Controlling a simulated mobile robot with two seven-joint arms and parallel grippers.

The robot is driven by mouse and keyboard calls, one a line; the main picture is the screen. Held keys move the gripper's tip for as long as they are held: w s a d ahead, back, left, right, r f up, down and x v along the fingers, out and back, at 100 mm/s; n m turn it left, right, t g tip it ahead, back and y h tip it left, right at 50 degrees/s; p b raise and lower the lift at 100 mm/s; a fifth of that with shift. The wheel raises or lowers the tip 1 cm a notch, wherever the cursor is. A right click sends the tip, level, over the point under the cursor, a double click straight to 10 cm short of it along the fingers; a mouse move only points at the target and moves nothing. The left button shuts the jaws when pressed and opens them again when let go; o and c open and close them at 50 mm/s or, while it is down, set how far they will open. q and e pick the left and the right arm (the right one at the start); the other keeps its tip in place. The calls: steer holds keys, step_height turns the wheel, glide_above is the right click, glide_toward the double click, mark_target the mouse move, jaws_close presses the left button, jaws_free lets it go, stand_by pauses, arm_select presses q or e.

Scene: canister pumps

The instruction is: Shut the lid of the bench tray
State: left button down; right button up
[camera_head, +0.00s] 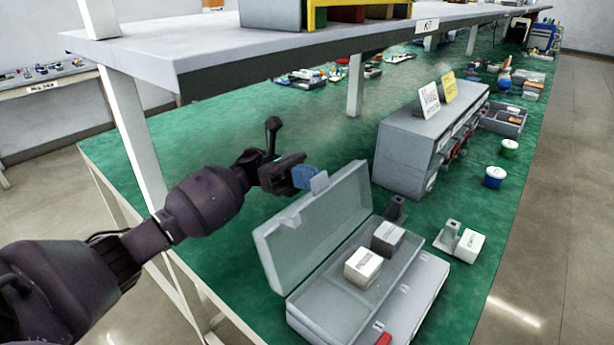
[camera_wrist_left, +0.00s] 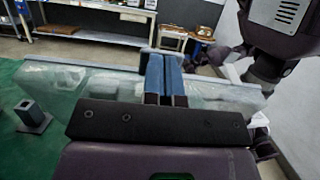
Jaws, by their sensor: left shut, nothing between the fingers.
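The bench tray (camera_head: 335,318) is a grey plastic box on the green bench top, with its translucent lid (camera_head: 300,238) standing open, tilted back. Inside sit a white block (camera_head: 363,266) and a grey block (camera_head: 388,238). My left gripper (camera_head: 305,177) is shut and empty, with its blue fingers behind the lid's upper edge, close to a latch tab (camera_head: 320,183). In the left wrist view the shut fingers (camera_wrist_left: 166,75) stand in front of the lid (camera_wrist_left: 100,88). Whether they touch it I cannot tell. My right gripper is not in view.
A grey cabinet (camera_head: 408,150) with two small signs stands just behind the tray. A grey bracket and a white block (camera_head: 468,246) stand to its right. A shelf (camera_head: 250,50) on posts overhangs the bench above my left arm.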

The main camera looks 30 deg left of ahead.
arm_select(q)
steer(key=shift+d+r, duration=0.1)
steer(key=shift+s+d+r+y, duration=0.15)
steer(key=shift+d+r+y, duration=0.35)
steer(key=shift+d+y, duration=0.25)
steer(key=s+d+f+t+y+p, duration=0.1)
steer(key=d+f+y+p, duration=0.1)
steer(key=d+y, duration=0.6)
steer(key=s+d+f+t+y+p, duration=0.1)
steer(key=d+f+y+p, duration=0.1)
steer(key=d+y, duration=0.5)
steer(key=d+f+y, duration=0.1)
steer(key=d+f, duration=0.1)
steer(key=d+f+y, duration=0.1)
steer(key=f, duration=0.1)
steer(key=d+f+y, duration=0.1)
steer(key=d+f, duration=0.1)
steer(key=shift+s+d+t, duration=0.3)
steer(key=shift+s+t, duration=0.1)
steer(key=shift+d+f, duration=0.15)
steer(key=shift+f, duration=0.5)
steer(key=shift+s+f, duration=0.1)
steer(key=shift+f, duration=0.4)
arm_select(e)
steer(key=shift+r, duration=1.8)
arm_select(q)
steer(key=shift+s+f, duration=0.1)
steer(key=shift+f, duration=0.1)
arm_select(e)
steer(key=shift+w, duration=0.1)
